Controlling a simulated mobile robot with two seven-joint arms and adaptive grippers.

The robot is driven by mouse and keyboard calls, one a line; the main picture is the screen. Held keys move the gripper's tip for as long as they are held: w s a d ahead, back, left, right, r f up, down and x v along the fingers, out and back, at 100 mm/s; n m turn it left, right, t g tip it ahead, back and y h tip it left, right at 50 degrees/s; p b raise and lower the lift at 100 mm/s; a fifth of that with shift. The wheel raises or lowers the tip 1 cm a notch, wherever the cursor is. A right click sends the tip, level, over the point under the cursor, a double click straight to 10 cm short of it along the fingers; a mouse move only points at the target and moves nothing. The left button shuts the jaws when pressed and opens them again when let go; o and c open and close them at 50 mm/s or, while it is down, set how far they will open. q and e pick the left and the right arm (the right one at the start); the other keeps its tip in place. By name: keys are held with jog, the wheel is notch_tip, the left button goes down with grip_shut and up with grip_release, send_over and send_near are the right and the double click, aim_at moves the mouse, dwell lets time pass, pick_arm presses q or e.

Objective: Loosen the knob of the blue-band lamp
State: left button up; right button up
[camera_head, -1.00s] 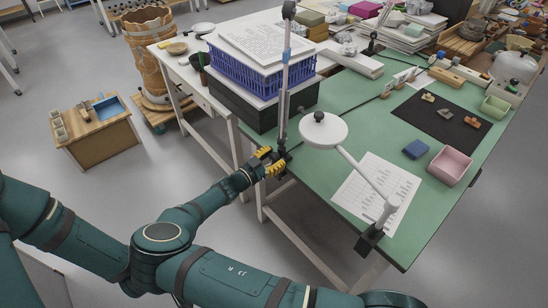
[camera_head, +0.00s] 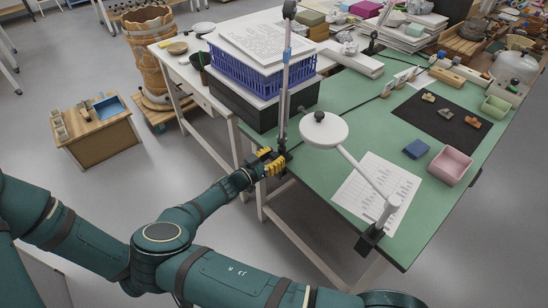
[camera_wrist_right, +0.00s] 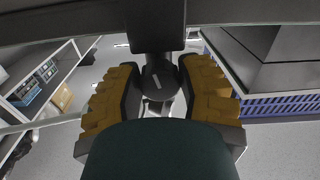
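The blue-band lamp (camera_head: 285,85) is a tall grey post with a blue band, standing at the near left edge of the green table. Its knob (camera_wrist_right: 160,82) is a dark disc with a pale line, seen in the right wrist view below the dark clamp (camera_wrist_right: 155,28). My right gripper (camera_head: 273,162) is at the table edge by the lamp's foot. In the head view the knob is hidden by the gripper. My left gripper is out of view.
A white lamp (camera_head: 324,130) with a round head is clamped at the near table corner, close to my arm's right. A blue crate (camera_head: 240,76) with papers on top stands behind the blue-band lamp. The floor left of the table is clear near my arm.

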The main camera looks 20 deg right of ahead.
aim_at(280, 131)
jog(key=o, duration=0.3)
jog(key=shift+r, duration=0.1)
notch_tip(280, 131, up, 10)
jog(key=shift+f, duration=0.1)
dwell(0.4)
